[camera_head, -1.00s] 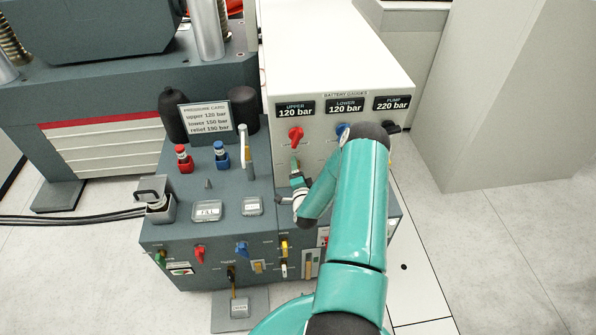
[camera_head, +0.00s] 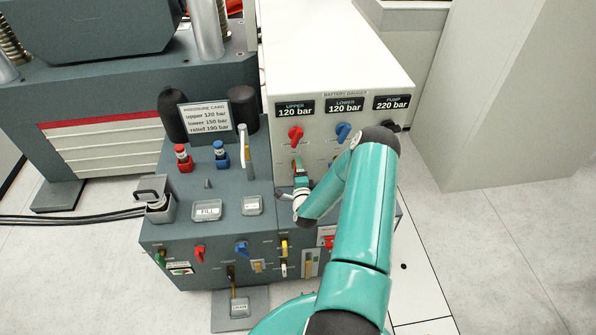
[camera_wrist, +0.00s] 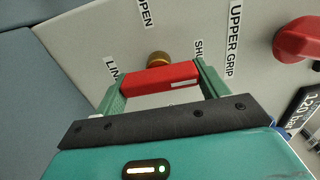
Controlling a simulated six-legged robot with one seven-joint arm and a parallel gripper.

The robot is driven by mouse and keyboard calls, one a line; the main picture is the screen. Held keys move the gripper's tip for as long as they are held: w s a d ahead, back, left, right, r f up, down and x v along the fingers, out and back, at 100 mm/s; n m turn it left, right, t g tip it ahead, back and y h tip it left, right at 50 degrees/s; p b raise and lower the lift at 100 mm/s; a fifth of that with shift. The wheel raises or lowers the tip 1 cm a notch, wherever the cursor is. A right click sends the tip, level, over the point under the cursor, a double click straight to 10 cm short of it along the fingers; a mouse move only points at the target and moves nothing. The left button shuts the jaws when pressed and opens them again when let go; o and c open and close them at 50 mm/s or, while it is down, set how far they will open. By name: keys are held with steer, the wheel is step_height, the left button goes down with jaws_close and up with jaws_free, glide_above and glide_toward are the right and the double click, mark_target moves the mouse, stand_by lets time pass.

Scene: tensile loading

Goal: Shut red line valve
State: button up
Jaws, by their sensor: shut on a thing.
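The red line valve handle (camera_wrist: 160,77) is a short red bar in front of a brass stem (camera_wrist: 158,58) on the pale panel. In the wrist view it lies between the two green fingers of my gripper (camera_wrist: 158,84), which is shut on it. The letters OPEN are at the upper left of the stem; part of a SHUT label shows by the right finger. In the head view my gripper (camera_head: 297,168) is at the panel below the red knob (camera_head: 296,134); the handle cannot be made out clearly there.
The red knob (camera_wrist: 298,40) is close on the right in the wrist view. A blue knob (camera_head: 343,131) and a black one stand right of it. The grey bench with a white lever (camera_head: 244,145), red and blue fittings and a pressure card (camera_head: 206,118) is left of my gripper.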

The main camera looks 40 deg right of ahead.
steer(key=o, duration=1)
steer(key=shift+s, duration=0.1)
steer(key=v, duration=1.3)
steer(key=shift+s+a, duration=0.25)
steer(key=shift+a, duration=0.05)
